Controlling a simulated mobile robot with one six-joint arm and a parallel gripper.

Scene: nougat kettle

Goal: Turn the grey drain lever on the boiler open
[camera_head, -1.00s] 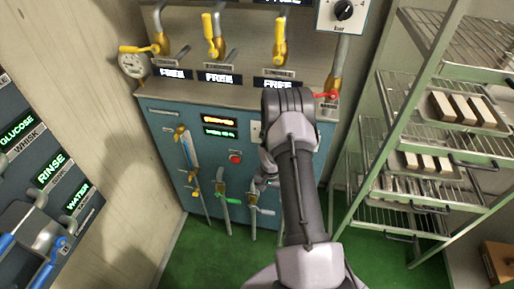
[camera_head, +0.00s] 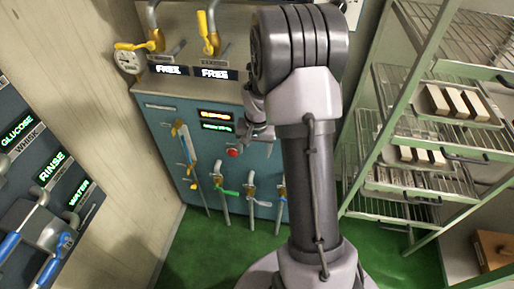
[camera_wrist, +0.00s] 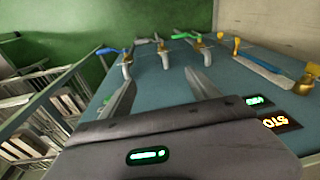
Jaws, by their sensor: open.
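The boiler (camera_head: 165,118) is a blue cabinet with a row of small levers low on its front. The grey drain lever (camera_head: 263,203) sits between the green lever (camera_head: 228,192) and the blue lever (camera_head: 282,189), its handle pointing right and slightly down. In the wrist view the grey lever (camera_wrist: 143,41) lies beyond my fingers, its handle sideways. My gripper (camera_wrist: 160,77) is open, with nothing between the fingers. In the head view my gripper (camera_head: 258,133) is above the grey lever, near the red button, apart from the lever; its fingers are hard to make out.
A wire shelf rack (camera_head: 415,185) with pale blocks stands to the right. A control panel (camera_head: 40,190) is at the left. A yellow lever (camera_wrist: 236,46) and a long blue-handled part (camera_wrist: 262,69) are on the boiler front. Green floor (camera_head: 220,250) is clear below.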

